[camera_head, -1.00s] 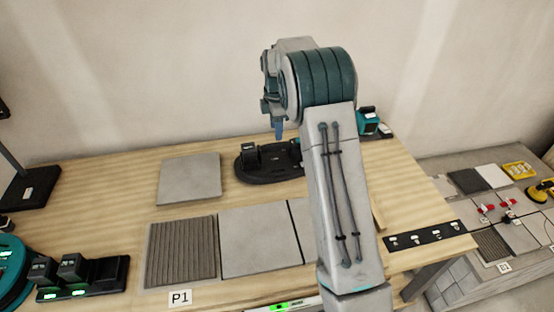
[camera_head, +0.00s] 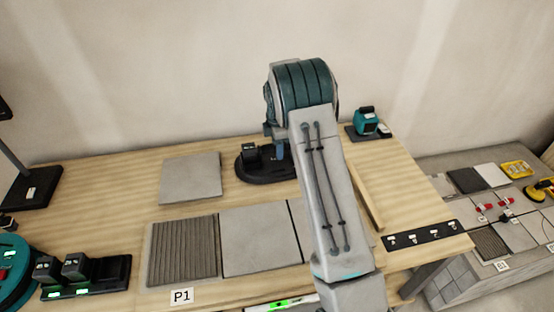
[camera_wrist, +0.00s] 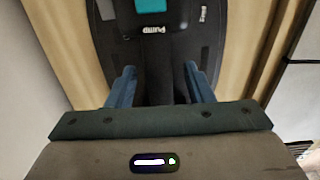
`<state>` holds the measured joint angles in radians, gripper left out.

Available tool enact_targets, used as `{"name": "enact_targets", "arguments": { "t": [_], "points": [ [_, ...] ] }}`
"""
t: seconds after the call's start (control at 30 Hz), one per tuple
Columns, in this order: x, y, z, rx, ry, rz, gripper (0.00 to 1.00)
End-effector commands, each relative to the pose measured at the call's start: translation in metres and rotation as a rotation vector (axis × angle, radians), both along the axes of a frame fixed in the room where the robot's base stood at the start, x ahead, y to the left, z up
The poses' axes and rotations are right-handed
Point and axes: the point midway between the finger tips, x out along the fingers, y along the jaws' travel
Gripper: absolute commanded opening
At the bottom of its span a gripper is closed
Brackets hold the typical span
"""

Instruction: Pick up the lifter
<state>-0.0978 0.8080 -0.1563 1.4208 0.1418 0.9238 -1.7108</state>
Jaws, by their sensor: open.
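A black, oval-based device (camera_head: 253,172), which looks like the lifter, lies at the back of the wooden bench. My arm partly hides its right side. In the wrist view the same black body (camera_wrist: 112,45) carries the word "Pump" and a teal block at the top edge. My gripper (camera_wrist: 161,84) is open, with its two blue fingers apart and the dark body between or below them. I cannot tell whether they touch it. In the head view a blue fingertip of my gripper (camera_head: 280,152) shows just over the device.
A loose grey tile (camera_head: 191,177) lies left of the device. A ribbed tile (camera_head: 183,250) and a plain tile (camera_head: 258,241) lie in front. A teal tool (camera_head: 366,122) stands at the back right. A black strip (camera_head: 424,235) is at the right edge.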

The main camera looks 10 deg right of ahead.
Motion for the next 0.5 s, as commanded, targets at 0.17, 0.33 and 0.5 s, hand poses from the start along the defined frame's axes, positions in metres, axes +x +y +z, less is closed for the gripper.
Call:
{"name": "enact_targets", "arguments": {
  "t": [0.17,0.33,0.5],
  "points": [
    [0.0,-0.0003,-0.0008,0.0,0.0,0.0,0.47],
    [0.0,-0.0006,-0.0032,-0.001,0.0,-0.001,0.47],
    [0.0001,-0.0002,-0.0048,0.0,0.0,0.0,0.47]
  ]
}}
